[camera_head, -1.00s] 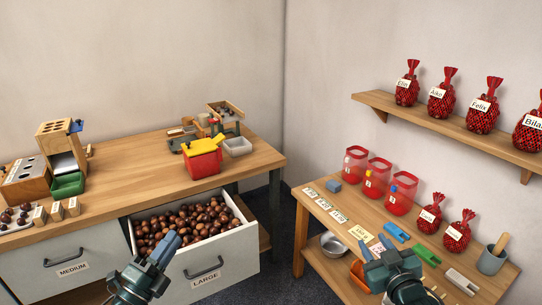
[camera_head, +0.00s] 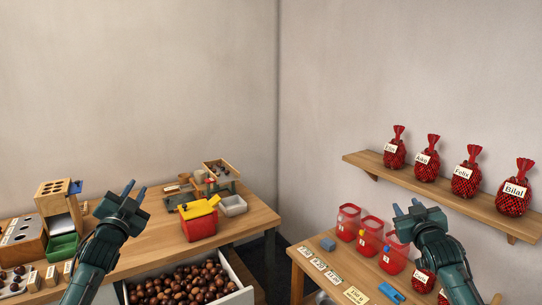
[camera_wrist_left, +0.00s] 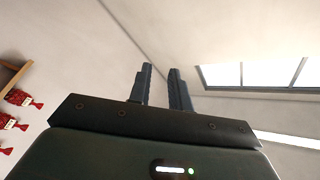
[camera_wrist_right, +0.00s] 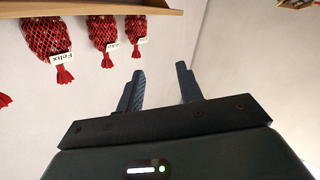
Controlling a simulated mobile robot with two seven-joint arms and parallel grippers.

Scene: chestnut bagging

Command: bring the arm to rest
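My left gripper (camera_head: 134,190) is raised above the left workbench in the head view, its fingers pointing up. Its two fingers stand apart with nothing between them in the left wrist view (camera_wrist_left: 160,88). My right gripper (camera_head: 408,208) is raised above the right table, below the shelf, and hides part of that table. Its fingers are also apart and empty in the right wrist view (camera_wrist_right: 160,90). Neither gripper touches anything that I can see.
A drawer of chestnuts (camera_head: 240,275) stands open below. The right table (camera_head: 310,258) holds red containers (camera_head: 371,232). Labelled red net bags (camera_head: 427,158) stand on the wall shelf (camera_head: 375,166).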

